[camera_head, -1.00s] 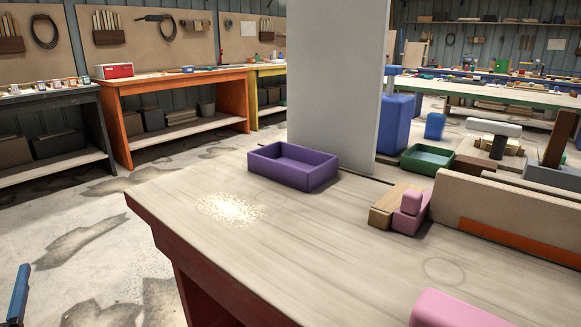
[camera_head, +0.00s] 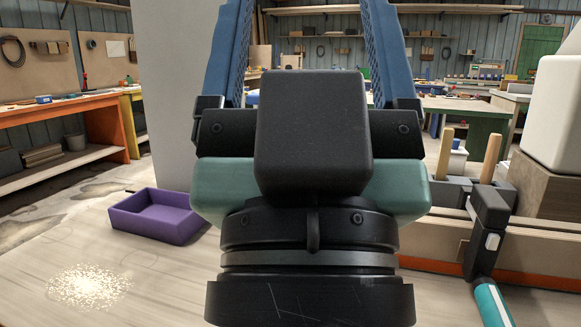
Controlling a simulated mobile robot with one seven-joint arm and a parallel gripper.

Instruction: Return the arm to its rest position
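My gripper (camera_head: 309,45) stands large and close in the middle of the head view, its two blue fingers pointing up. The fingers are wide apart, and the room's back wall shows between them. Their tips are at or beyond the top edge of the picture. Nothing is seen held between the parts in view. My gripper's dark wrist and teal housing hide the middle of the bench.
A purple open box (camera_head: 157,216) sits on the workbench (camera_head: 165,290), with pale shavings (camera_head: 88,287) in front of it. A grey panel (camera_head: 178,95) stands behind. At right are a teal-handled tool (camera_head: 493,303), a white block (camera_head: 556,112) and wooden handles (camera_head: 444,150).

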